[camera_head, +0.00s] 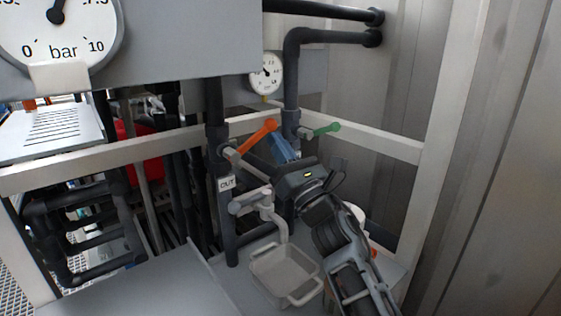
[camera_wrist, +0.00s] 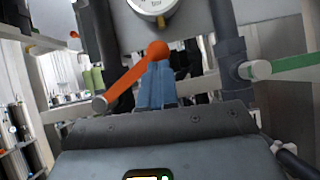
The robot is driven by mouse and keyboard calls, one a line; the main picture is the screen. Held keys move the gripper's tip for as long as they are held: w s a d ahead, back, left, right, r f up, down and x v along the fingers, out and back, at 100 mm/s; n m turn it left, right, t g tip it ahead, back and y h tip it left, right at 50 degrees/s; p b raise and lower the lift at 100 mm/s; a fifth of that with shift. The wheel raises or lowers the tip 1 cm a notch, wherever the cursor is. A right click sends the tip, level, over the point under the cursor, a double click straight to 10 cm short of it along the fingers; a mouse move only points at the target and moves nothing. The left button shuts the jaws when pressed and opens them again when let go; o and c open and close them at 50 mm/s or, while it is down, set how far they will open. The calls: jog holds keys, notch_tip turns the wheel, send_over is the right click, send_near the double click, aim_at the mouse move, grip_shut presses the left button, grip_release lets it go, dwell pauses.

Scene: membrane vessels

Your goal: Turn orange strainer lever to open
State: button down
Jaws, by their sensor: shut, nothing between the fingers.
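The orange lever (camera_head: 258,137) is on a grey valve on the dark pipe marked OUT. It slants up to the right from its pivot to a round knob. In the wrist view the orange lever (camera_wrist: 132,75) rises from lower left to its knob at the blue fingertips. My gripper (camera_head: 276,140) is shut and empty, with its blue fingers just right of and below the knob. In the wrist view my gripper (camera_wrist: 157,66) has its fingers side by side just under the knob. I cannot tell whether they touch it.
A green lever (camera_head: 326,129) on another pipe is close on the right. A small gauge (camera_head: 266,74) hangs above, and a large bar gauge (camera_head: 58,30) is at upper left. A grey spout (camera_head: 262,200) stands over a tray (camera_head: 253,268) below. White frame rails (camera_head: 385,145) cross behind.

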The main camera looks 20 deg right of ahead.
jog(key=n+y, duration=0.1)
jog(key=r+n+g+y, duration=0.1)
jog(key=n, duration=0.1)
jog(key=r+n+y, duration=0.1)
jog(key=n+y, duration=0.1)
jog(key=shift+a+g, duration=0.2)
jog(key=shift+g, duration=0.2)
jog(key=a+r+n+g+y+b, duration=0.2)
jog(key=n+g, duration=0.2)
jog(key=n, duration=0.3)
jog(key=s+a+r+n+g+y+b, duration=0.1)
jog(key=a+r+n+g+y+b, duration=0.1)
jog(key=n, duration=0.5)
jog(key=shift+s+a+r+n+g+y+b, duration=0.25)
jog(key=shift+a+r+n+g+y+b, duration=0.2)
jog(key=shift+g+y, duration=0.4)
